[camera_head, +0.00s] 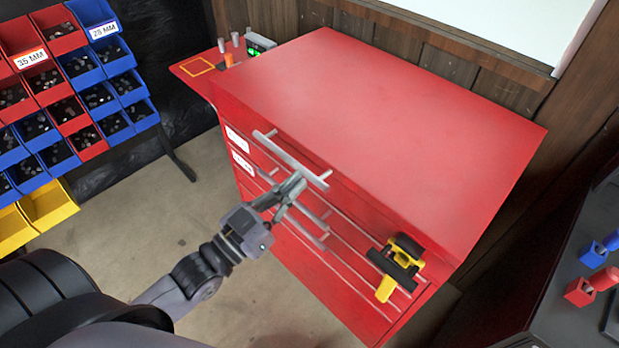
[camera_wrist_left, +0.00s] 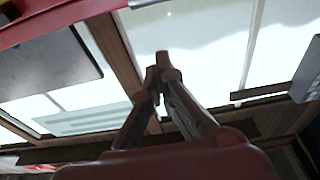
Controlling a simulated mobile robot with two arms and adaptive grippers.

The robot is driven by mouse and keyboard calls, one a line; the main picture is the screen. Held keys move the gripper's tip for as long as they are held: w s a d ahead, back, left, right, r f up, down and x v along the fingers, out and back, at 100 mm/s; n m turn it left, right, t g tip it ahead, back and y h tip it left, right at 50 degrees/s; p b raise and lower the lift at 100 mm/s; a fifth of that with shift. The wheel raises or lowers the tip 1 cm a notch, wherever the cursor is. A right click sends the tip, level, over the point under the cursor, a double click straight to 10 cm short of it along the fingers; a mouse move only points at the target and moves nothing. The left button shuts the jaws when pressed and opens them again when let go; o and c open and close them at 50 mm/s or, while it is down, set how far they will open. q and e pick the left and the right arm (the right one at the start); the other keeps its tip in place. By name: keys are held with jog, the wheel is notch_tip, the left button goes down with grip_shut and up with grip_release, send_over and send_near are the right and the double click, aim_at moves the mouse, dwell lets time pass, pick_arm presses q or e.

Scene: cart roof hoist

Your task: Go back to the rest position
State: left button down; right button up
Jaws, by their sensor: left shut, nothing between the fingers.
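My left gripper (camera_head: 291,188) is in front of the red tool cart (camera_head: 350,120), near the drawer handles on its front face. Its fingers are shut with nothing seen between them. In the left wrist view the gripper (camera_wrist_left: 161,62) also shows with its fingertips together, pointing up toward bright windows. In the head view the fingers overlap the upper handles (camera_head: 292,160), and I cannot tell whether they touch. My right gripper is not in view.
A yellow and black tool (camera_head: 397,263) hangs on the cart's front right. Red and blue bins (camera_head: 65,80) stand at the left, with yellow bins (camera_head: 48,205) below. A dark surface with red and blue blocks (camera_head: 590,285) is at the right. Floor (camera_head: 150,210) shows between bins and cart.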

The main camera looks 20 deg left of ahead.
pick_arm(q)
jog(key=s+a+f+n+g+y, duration=0.1)
jog(key=s+a+f+g+y, duration=0.15)
jog(key=f, duration=1.05)
jog(key=s+a+f+n+g+y, duration=0.1)
jog(key=s+a+f+g+y, duration=0.2)
jog(key=f, duration=1)
jog(key=s+a+f+n+g+y, duration=0.15)
jog(key=a+f, duration=0.25)
jog(key=f, duration=0.9)
jog(key=s+d+f+g, duration=0.1)
jog(key=s+f+g, duration=0.2)
jog(key=s+f, duration=0.4)
jog(key=s+d+f+m+g, duration=0.1)
jog(key=s+f+g, duration=0.3)
jog(key=s+f, duration=0.4)
jog(key=s+d+f+g, duration=0.3)
jog(key=s+f, duration=0.5)
jog(key=s, duration=0.3)
jog(key=shift+g+y+b, duration=0.3)
jog(key=shift+g+b, duration=0.05)
jog(key=shift+g, duration=0.05)
jog(key=shift+s+d, duration=0.1)
